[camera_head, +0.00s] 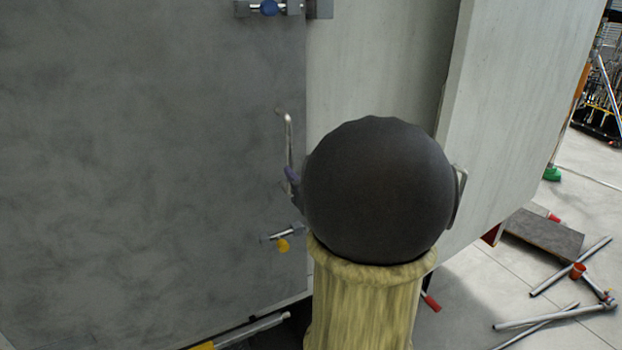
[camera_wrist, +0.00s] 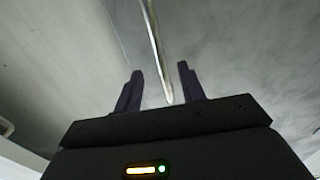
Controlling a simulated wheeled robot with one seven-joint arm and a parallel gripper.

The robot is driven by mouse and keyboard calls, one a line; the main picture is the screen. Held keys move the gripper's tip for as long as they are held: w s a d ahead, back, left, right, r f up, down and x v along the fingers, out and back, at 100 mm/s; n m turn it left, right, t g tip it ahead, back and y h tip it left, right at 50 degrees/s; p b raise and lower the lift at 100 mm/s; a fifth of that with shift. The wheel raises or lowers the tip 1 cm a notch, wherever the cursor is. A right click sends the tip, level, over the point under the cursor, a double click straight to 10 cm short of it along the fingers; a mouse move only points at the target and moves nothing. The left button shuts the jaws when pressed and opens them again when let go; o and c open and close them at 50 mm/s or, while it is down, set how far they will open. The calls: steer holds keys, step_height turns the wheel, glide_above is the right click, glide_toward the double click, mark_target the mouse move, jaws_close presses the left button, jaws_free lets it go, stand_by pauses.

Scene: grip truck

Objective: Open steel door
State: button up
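The steel door (camera_head: 150,150) is a large mottled grey panel on the left of the head view. Its upright metal bar handle (camera_head: 289,140) is near the door's right edge. In the head view, only a small dark purple part of my gripper (camera_head: 292,178) shows beside the handle's lower part; the rest is hidden. In the wrist view, my gripper (camera_wrist: 160,68) has two dark fingers spread apart, with the handle (camera_wrist: 152,38) running into the gap between them. No finger visibly presses on the handle. The door looks shut.
A latch with a blue knob (camera_head: 268,8) is above the handle, and one with a yellow knob (camera_head: 283,245) is below. A pale panel (camera_head: 520,110) stands to the right. Metal pipes (camera_head: 550,316) and a flat board (camera_head: 543,232) lie on the floor at right.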

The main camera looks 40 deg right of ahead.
mark_target(291, 160)
steer(key=x, duration=0.7)
steer(key=shift+w, duration=0.25)
steer(key=shift+c, duration=0.4)
jaws_close()
steer(key=shift+s, duration=0.15)
steer(key=b+v, duration=0.1)
steer(key=v, duration=0.5)
steer(key=shift+a, duration=0.4)
steer(key=shift+s, duration=0.15)
